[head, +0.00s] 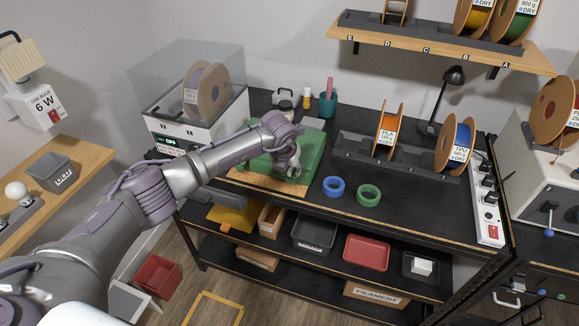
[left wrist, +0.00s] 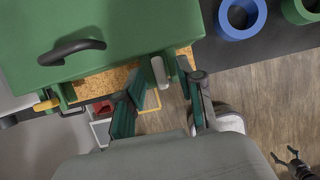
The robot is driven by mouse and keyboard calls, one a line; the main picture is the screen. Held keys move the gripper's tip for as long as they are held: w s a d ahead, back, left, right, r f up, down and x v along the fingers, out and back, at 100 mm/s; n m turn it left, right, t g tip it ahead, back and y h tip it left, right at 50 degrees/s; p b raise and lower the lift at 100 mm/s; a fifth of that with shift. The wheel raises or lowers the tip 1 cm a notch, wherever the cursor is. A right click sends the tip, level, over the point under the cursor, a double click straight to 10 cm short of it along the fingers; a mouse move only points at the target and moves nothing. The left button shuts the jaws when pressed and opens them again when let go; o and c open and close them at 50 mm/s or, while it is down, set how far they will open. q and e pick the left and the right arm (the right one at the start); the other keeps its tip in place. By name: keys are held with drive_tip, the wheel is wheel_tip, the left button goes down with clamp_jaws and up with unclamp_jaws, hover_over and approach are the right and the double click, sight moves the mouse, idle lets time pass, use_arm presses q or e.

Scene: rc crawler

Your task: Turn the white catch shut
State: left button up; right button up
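A green case (head: 312,150) with a black handle (left wrist: 72,50) stands on the bench in the head view. In the left wrist view the white catch (left wrist: 158,72) sits at the case's front edge and sticks out from it. A yellow catch (left wrist: 46,105) is further left on the same edge. My left gripper (head: 291,171) is over the case's front in the head view, hiding the white catch there. In the left wrist view my left gripper (left wrist: 160,84) is open, its fingers on either side of the white catch, with gaps visible.
The case stands on a cork mat (head: 258,186). Blue tape (head: 333,187) and green tape (head: 369,195) rings lie to its right. A spool rack (head: 400,160) and a teal cup (head: 328,104) stand behind.

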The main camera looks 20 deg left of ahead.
use_arm(q)
drive_tip(key=shift+c, duration=0.3)
clamp_jaws()
use_arm(e)
drive_tip(key=shift+a, duration=0.25)
